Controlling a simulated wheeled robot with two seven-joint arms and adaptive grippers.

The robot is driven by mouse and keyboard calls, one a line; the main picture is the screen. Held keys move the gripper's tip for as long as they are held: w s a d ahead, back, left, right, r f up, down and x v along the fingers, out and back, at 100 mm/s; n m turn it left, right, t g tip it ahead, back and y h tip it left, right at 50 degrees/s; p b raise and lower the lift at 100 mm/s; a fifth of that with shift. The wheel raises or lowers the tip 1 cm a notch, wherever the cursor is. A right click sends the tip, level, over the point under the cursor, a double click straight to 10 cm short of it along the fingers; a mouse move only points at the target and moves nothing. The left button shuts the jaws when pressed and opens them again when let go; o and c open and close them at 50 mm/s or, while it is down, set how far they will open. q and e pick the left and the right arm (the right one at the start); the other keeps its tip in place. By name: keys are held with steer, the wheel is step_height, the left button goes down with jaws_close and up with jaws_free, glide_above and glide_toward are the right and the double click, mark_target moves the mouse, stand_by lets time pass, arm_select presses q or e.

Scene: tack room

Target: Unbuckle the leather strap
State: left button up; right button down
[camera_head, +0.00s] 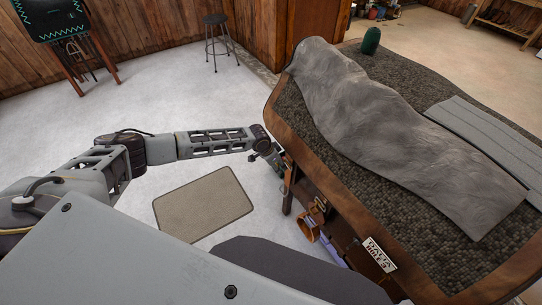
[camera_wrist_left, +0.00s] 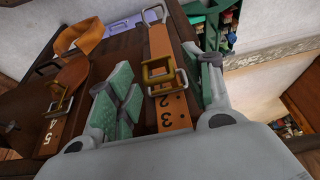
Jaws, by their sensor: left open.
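In the left wrist view a tan leather strap (camera_wrist_left: 160,42) runs down to a brass buckle (camera_wrist_left: 158,76). Below the buckle is a tan piece (camera_wrist_left: 173,112) with small holes and the figures 3 and 2. My left gripper (camera_wrist_left: 166,80) is open, its green-padded fingers on either side of the buckle, with nothing held. I cannot tell how far the buckle is from the fingers, or whether its prong sits in a hole. In the head view my left gripper (camera_head: 272,158) is beside the table's left edge. My right gripper is not in view.
A second orange-brown strap (camera_wrist_left: 88,38) with a dark metal buckle (camera_wrist_left: 60,97) is at left. The wooden table (camera_head: 268,110) bears a grey cloth (camera_head: 370,120) and a grey folded pad (camera_head: 485,135). A sign (camera_head: 379,254) reads HOLE 3. Floor around the mat (camera_head: 203,205) is clear.

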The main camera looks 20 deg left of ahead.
arm_select(q)
steer(key=v, duration=1.1)
steer(key=shift+r, duration=0.25)
stand_by(0.5)
